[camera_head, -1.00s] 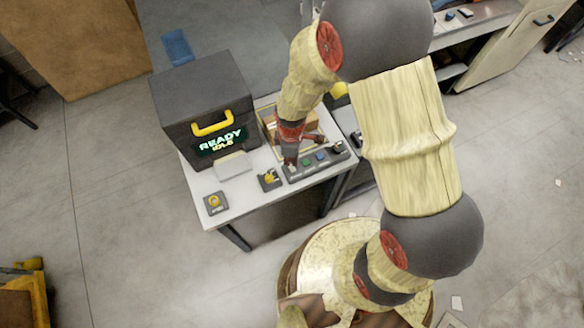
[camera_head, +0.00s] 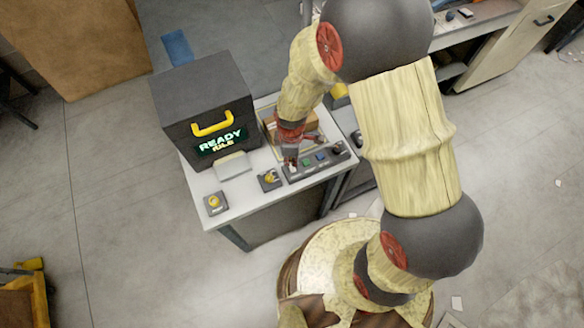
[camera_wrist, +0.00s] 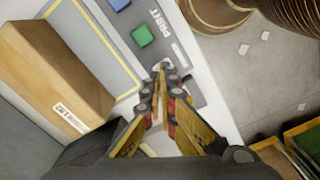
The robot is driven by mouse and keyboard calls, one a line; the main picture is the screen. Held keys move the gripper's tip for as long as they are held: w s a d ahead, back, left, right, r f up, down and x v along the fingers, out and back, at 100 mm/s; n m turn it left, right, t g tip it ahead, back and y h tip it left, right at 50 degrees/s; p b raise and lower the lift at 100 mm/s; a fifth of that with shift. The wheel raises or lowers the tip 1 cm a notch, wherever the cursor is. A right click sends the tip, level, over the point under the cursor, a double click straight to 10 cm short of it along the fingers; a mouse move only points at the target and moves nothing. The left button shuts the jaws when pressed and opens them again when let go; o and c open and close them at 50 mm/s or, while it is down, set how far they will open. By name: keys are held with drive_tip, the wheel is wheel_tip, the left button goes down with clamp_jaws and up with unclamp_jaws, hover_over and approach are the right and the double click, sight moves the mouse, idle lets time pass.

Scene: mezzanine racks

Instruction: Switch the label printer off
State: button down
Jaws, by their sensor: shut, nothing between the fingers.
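The label printer (camera_head: 205,105) is a dark box with a yellow handle at the left of the white table. Its lit screen (camera_head: 221,141) reads READY, with IDLE below. A dark control strip (camera_head: 330,162) lies along the table's front edge. It carries a green button (camera_head: 307,162), a blue button (camera_head: 320,156) and a dark knob (camera_head: 338,147). My gripper (camera_wrist: 160,68) is shut and empty, pointing down at the strip beside the green button (camera_wrist: 142,36). A small pale part at its fingertips is mostly hidden; whether they touch it I cannot tell.
Two small boxes with yellow knobs, one (camera_head: 269,179) near the strip and one (camera_head: 214,203) at the left corner, sit on the table (camera_head: 240,205). A cardboard box (camera_wrist: 55,75) lies beside the strip. A round wooden drum-like shape shows in the wrist view.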

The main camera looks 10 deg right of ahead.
sight(291, 167)
drive_tip(key=shift+f+b, duration=0.85)
drive_tip(key=shift+f, duration=0.35)
idle(0.6)
drive_tip(key=shift+r, duration=0.1)
drive_tip(key=shift+r+p, duration=2.5)
drive_tip(key=shift+r, duration=0.95)
